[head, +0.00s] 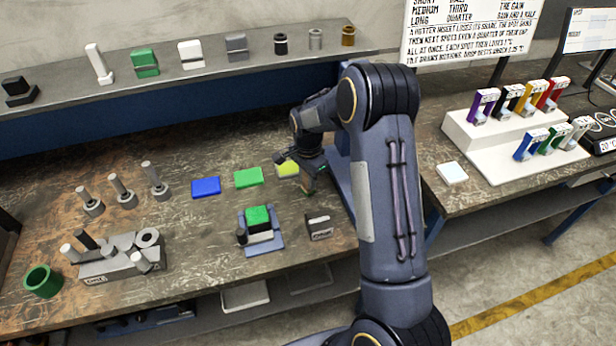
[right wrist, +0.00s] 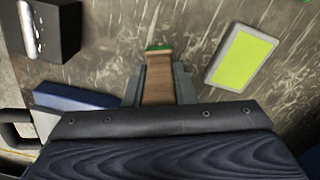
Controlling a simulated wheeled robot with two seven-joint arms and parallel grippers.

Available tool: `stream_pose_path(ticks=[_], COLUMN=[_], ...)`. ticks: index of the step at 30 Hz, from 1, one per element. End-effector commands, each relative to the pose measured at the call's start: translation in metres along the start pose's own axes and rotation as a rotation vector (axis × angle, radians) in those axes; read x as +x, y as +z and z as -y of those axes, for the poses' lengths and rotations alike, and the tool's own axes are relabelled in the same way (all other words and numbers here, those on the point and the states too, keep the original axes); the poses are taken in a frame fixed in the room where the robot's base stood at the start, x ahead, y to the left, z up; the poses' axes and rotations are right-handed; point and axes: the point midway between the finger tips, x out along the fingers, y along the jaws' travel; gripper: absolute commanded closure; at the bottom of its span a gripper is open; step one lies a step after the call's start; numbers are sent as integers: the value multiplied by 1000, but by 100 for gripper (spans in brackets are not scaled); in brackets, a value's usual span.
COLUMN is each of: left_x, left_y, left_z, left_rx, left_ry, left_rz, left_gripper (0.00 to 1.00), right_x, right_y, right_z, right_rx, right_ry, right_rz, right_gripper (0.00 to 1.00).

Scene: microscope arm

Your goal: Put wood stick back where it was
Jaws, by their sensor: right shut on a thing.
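The wood stick (right wrist: 158,82) is a flat brown piece with a green end. It shows between the two fingers of my right gripper in the right wrist view (right wrist: 158,92). The gripper is shut on it, with the green end pointing away from the palm. In the head view my right gripper (head: 311,180) is over the wooden bench, just right of the yellow-green pad (head: 287,170) and behind the small dark block (head: 319,227). The stick is too small there to make out clearly. My left gripper is not in view.
A blue stand with a green block (head: 258,217) is left of the dark block. Blue (head: 206,187) and green (head: 248,177) pads lie behind it. A grey holder (head: 112,264), upright pegs (head: 123,192) and a green cup (head: 43,282) are at left. Bare bench lies between.

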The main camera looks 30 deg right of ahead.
Motion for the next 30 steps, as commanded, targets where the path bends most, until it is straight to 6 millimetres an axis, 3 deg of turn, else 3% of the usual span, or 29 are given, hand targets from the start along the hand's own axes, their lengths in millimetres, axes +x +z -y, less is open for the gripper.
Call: stream_pose_path(ticks=[6,7,12,23,30], left_x=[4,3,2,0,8], left_y=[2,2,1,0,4], left_z=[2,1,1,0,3], left_rx=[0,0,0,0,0], left_ry=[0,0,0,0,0], left_rz=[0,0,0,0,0], left_gripper=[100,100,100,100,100], right_x=[4,3,3,-4,-48], right_y=[0,0,0,0,0], right_z=[0,0,0,0,2], right_rx=[0,0,0,0,0], right_ry=[0,0,0,-2,-7], right_rz=[0,0,0,-1,-1], right_gripper=[99,74,55,55,55])
